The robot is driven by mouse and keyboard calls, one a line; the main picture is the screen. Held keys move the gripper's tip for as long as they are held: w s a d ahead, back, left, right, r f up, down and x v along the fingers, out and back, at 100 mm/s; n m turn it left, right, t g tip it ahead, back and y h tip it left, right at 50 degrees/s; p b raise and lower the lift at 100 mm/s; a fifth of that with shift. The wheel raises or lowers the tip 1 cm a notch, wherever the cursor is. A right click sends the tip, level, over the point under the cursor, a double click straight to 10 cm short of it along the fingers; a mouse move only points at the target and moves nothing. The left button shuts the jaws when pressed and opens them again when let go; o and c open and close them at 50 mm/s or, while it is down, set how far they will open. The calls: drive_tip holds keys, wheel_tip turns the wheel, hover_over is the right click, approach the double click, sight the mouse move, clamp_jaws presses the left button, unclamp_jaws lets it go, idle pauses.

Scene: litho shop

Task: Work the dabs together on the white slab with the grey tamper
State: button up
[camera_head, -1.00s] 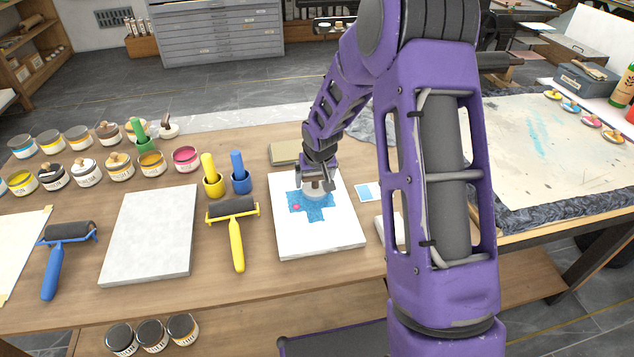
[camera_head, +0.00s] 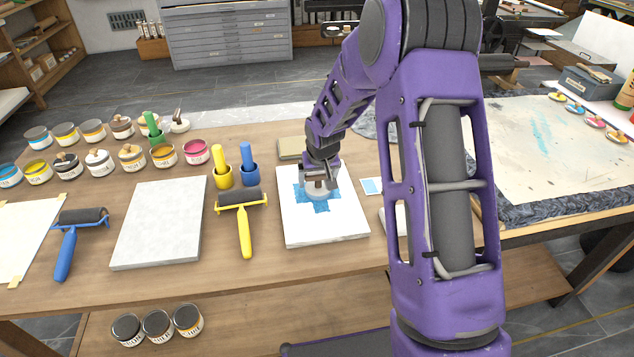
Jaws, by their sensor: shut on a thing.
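The white slab (camera_head: 292,233) lies flat on the wooden bench, right of the yellow roller. A blue patch of ink (camera_head: 303,197) covers the slab's middle in a rough cross shape. My gripper (camera_head: 319,176) is over the slab, shut on the grey tamper (camera_head: 319,189). The tamper's base is on or just above the blue patch; I cannot tell if it touches. The tamper and gripper hide the middle of the patch, and no pink dab shows now.
A yellow roller (camera_head: 243,220) and a paler grey slab (camera_head: 160,225) lie to the left. Yellow (camera_head: 221,170) and blue (camera_head: 249,168) handled tools stand behind, near several ink jars (camera_head: 163,155). A small blue-printed card (camera_head: 372,186) lies right of the white slab.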

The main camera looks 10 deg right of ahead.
wheel_tip(320, 180, up, 8)
drive_tip(key=p, duration=0.4)
drive_tip(key=shift+s+a+r, duration=0.1)
drive_tip(key=shift+a+r, duration=0.05)
